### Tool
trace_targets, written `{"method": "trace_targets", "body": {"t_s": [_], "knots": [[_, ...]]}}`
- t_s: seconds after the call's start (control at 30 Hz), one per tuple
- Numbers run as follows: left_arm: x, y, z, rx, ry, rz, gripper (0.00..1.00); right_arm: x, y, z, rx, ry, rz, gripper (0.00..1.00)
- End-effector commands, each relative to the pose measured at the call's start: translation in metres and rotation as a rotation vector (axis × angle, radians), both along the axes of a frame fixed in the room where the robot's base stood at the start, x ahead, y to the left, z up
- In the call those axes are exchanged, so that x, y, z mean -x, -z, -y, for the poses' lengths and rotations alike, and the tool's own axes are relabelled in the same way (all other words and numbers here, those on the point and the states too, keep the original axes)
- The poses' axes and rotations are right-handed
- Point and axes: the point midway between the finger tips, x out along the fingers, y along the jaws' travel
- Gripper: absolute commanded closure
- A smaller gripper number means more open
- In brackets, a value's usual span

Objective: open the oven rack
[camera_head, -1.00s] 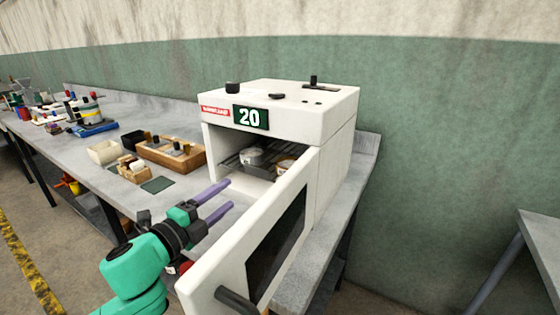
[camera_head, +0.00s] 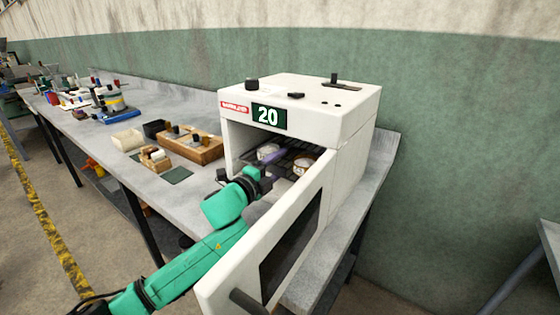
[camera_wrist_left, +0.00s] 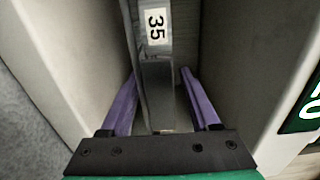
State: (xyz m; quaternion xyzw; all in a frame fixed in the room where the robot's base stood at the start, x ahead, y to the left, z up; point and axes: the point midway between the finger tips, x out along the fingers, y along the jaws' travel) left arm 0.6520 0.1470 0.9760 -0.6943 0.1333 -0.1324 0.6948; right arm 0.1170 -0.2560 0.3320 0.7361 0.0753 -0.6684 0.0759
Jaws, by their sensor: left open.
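The white oven (camera_head: 345,130) stands on the bench with its door (camera_head: 290,240) swung open toward me. Its dark wire rack (camera_head: 288,150) is inside the chamber, with two small round containers near its front. My left gripper (camera_head: 274,165) reaches into the oven mouth at the rack's front, its fingers partly hidden. In the left wrist view its purple fingers stand open, one on each side of a grey bar (camera_wrist_left: 157,95) with a "35" label. My right gripper is not in view.
A wooden tray (camera_head: 200,148) with dark knobs, a cream box (camera_head: 127,140) and a dark green pad (camera_head: 177,175) lie on the bench left of the oven. The open door stands close to the right of my left arm.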

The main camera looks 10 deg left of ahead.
Motion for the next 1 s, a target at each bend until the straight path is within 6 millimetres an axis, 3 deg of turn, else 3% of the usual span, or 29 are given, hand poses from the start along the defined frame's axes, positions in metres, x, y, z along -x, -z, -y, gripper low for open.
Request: {"method": "trace_targets", "body": {"t_s": [0.27,0.43,1.0], "knots": [[-0.0038,0.0003,0.0018,0.000,0.001,0.000,0.38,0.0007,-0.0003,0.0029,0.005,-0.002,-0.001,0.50],[-0.0036,-0.0001,0.0015,0.000,0.000,0.001,0.99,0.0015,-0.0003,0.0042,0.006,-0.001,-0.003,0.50],[-0.0037,-0.0043,0.0008,0.003,0.000,0.007,1.00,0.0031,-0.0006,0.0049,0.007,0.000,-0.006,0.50]]}}
